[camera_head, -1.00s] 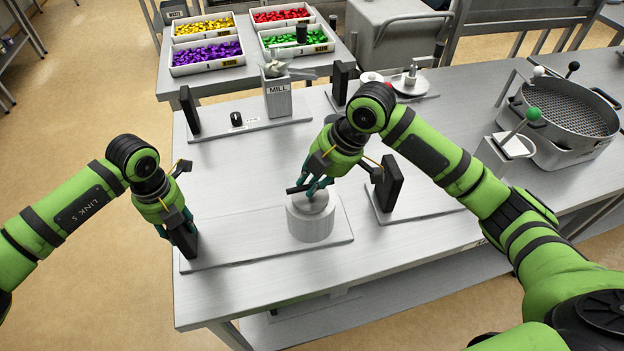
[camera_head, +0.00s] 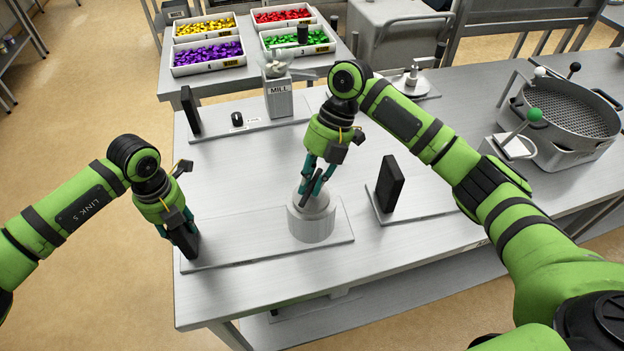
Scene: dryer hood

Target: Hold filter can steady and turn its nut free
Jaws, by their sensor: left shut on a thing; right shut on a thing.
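The filter can (camera_head: 311,223) is a grey cylinder standing upright at the right end of a flat metal base plate (camera_head: 245,236). My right gripper (camera_head: 314,195) points down over the top of the can and is shut on the nut, a dark bar-like piece largely hidden between the fingers. My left gripper (camera_head: 183,236) is at the left end of the same plate. It is shut on a black upright handle (camera_head: 188,243), well apart from the can.
A second plate with a black upright block (camera_head: 389,184) lies right of the can. The mill (camera_head: 278,97) stands behind on its own base. A round sieve pan (camera_head: 565,120) is at the far right. Trays of coloured pieces (camera_head: 207,56) sit on the back table. Bare table lies between.

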